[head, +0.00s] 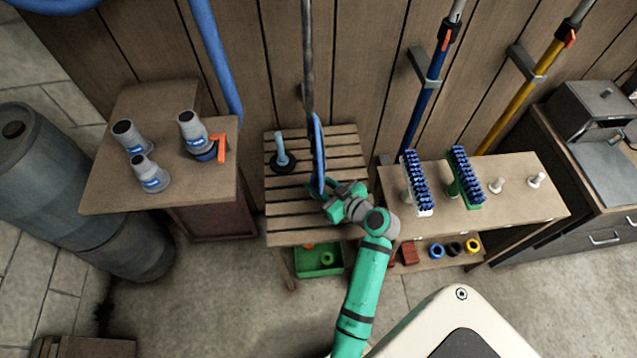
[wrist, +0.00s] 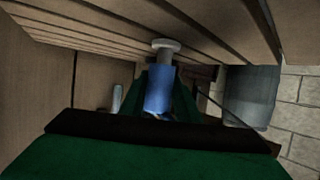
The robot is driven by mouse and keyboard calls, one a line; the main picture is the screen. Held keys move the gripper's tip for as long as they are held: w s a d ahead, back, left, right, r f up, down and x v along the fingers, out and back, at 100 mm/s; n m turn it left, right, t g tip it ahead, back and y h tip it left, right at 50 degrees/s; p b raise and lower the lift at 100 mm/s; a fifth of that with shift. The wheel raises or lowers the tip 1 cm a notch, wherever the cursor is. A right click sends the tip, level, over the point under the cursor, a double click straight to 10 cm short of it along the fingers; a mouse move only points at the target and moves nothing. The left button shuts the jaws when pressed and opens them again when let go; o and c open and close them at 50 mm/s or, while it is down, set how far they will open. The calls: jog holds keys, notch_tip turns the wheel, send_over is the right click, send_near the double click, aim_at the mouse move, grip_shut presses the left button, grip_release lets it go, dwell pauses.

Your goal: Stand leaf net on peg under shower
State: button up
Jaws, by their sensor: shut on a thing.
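The leaf net (head: 318,155) shows nearly edge-on in the head view, a thin blue upright shape over the slatted bench (head: 285,208). My gripper (head: 338,202) is shut on its lower end. In the wrist view, a blue sleeve (wrist: 158,92) between my fingers points to a grey stem and a pale round disc (wrist: 165,44) close to the slats. This may be the peg; I cannot tell whether the sleeve is around it or only in line with it. The dark vertical shower pipe (head: 308,60) rises behind. The net's lower end is hidden by my gripper in the head view.
A light blue post on a black base (head: 283,158) stands left of the net. A right bench (head: 525,205) holds two blue-bristled brushes (head: 417,183) and two bare white pegs. A table (head: 100,200) with grey fittings is at left. A green crate (head: 318,262) lies below.

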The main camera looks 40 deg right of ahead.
jog(key=shift+f, duration=0.15)
jog(key=shift+w+a+f, duration=0.1)
jog(key=shift+f, duration=0.35)
jog(key=shift+f, duration=0.45)
dwell(0.5)
jog(key=o, duration=1.7)
jog(key=shift+o, duration=0.2)
jog(key=shift+v, duration=5.55)
